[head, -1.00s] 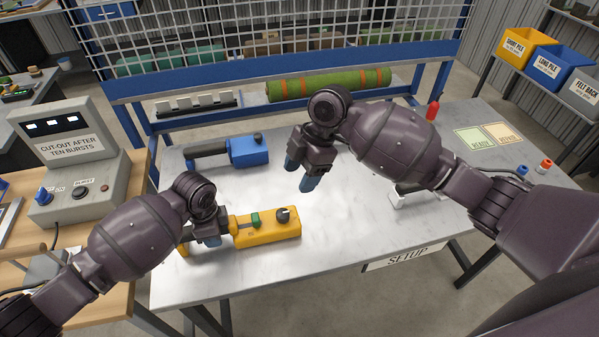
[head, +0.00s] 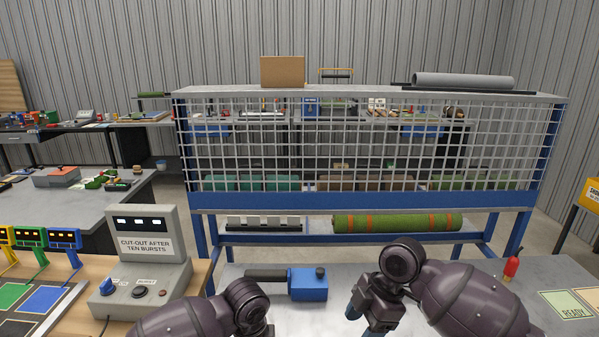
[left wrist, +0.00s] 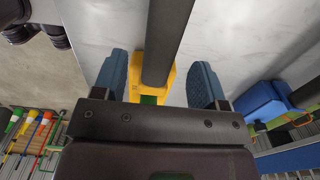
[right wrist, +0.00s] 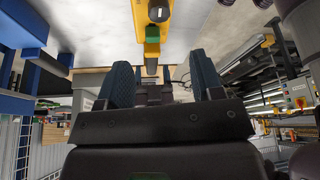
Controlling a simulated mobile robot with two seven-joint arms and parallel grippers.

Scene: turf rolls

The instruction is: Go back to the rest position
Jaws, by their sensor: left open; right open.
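My left gripper (left wrist: 160,82) is open in the left wrist view. The dark handle (left wrist: 168,35) of a yellow tool (left wrist: 135,88) shows in line between its blue fingers, and I cannot tell how near it is. In the head view only my left wrist shows at the bottom edge, and its fingers are cut off. My right gripper (head: 362,318) hangs open and empty over the setup table. It also shows in the right wrist view (right wrist: 162,82), with the yellow tool (right wrist: 151,20) beyond its fingers.
A blue tool (head: 308,284) with a dark barrel lies on the setup table between my arms. A grey cut-out box (head: 158,278) stands at left. Behind is a blue mesh rack with a green roll (head: 398,223). A red-tipped item (head: 511,267) stands at right.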

